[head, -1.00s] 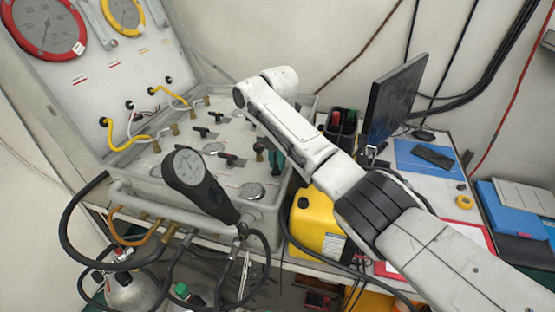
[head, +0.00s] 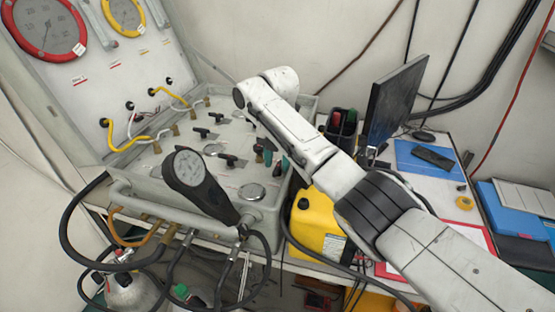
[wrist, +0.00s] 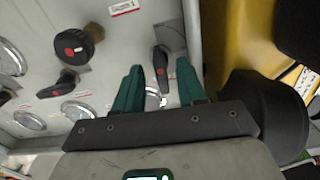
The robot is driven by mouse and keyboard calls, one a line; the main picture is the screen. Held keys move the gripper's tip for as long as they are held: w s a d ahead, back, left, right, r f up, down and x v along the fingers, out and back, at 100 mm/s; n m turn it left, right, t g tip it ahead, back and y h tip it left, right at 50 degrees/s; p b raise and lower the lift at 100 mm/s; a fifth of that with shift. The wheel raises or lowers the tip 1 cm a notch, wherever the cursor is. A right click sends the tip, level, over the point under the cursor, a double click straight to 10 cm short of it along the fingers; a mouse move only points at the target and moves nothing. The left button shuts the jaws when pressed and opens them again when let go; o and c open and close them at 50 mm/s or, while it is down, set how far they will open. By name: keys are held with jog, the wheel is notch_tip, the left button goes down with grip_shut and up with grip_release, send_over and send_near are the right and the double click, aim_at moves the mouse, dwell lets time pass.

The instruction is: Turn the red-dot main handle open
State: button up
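My gripper (wrist: 160,88) has two green fingers spread apart. A dark lever handle with a small red mark (wrist: 161,62) lies in the gap between them on the grey panel (wrist: 215,30); clear gaps show on both sides, and I cannot tell how deep the fingers reach. A round black knob with a red dot (wrist: 75,47) and another black lever with a red dot (wrist: 66,82) are left of the fingers. In the head view my gripper (head: 277,160) is at the panel's right side, mostly hidden behind my arm; the handle there cannot be made out.
Black levers (head: 230,160) and round gauges (head: 252,192) crowd the panel left of my gripper. A large black gauge (head: 190,168) stands at its front. A yellow canister (head: 318,225) is close on the right, with a monitor (head: 395,100) beyond.

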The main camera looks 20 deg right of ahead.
aim_at(278, 165)
jog(key=shift+r, duration=0.1)
notch_tip(278, 165, up, 11)
jog(key=b, duration=0.1)
jog(key=shift+f, duration=0.2)
